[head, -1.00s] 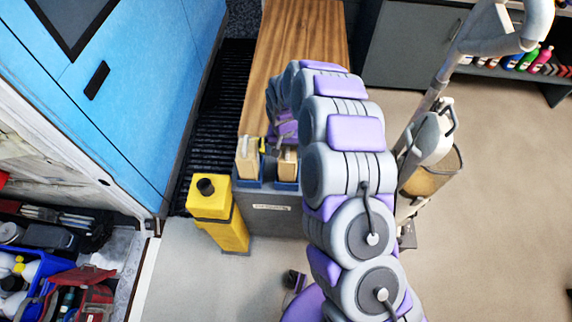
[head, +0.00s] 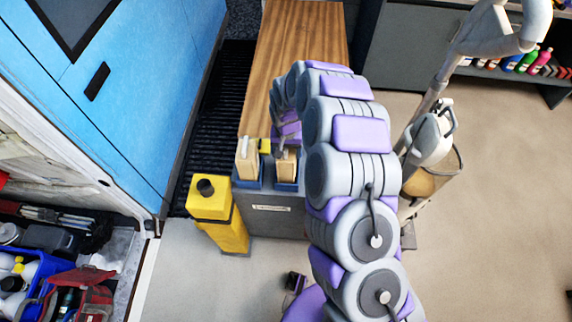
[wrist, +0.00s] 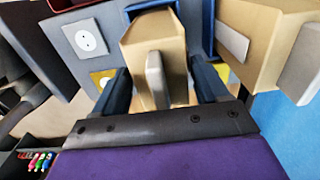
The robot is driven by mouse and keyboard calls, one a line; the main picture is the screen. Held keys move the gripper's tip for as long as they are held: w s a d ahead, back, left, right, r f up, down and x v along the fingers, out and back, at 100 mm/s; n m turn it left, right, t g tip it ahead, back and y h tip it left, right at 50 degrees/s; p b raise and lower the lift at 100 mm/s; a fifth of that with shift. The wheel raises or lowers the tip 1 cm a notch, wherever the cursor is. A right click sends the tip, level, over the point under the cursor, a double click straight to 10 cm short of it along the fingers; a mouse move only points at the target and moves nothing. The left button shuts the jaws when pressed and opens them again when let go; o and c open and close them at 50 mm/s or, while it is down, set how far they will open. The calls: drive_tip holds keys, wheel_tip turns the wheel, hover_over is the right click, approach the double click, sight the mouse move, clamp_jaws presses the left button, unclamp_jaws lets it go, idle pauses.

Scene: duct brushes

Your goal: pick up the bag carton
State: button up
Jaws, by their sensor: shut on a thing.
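A tan carton (wrist: 138,58) with a pale grey strip down its front stands between the dark fingers of my gripper (wrist: 158,74) in the wrist view. The fingers are shut on its two sides. A blue holder (wrist: 152,7) shows at its far end. In the head view the same carton (head: 286,167) sits in or just above a blue holder at the end of the wooden-topped bench, with my gripper (head: 284,147) over it. My arm hides part of this spot. Whether the carton has left the holder I cannot tell.
A second tan carton (head: 247,162) stands close by on the left, and shows at the right in the wrist view (wrist: 262,35). A yellow container (head: 218,215) stands before the bench (head: 290,40). An upright machine (head: 430,140) stands right. Open floor lies right.

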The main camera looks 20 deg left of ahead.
drive_tip(key=shift+w+d+r, duration=0.1)
drive_tip(key=shift+d, duration=0.3)
drive_tip(key=shift+a+r, duration=0.25)
drive_tip(key=shift+r, duration=0.35)
wheel_tip(320, 180, up, 16)
drive_tip(key=p, duration=0.4)
drive_tip(key=shift+f, duration=0.15)
drive_tip(key=shift+d, duration=0.1)
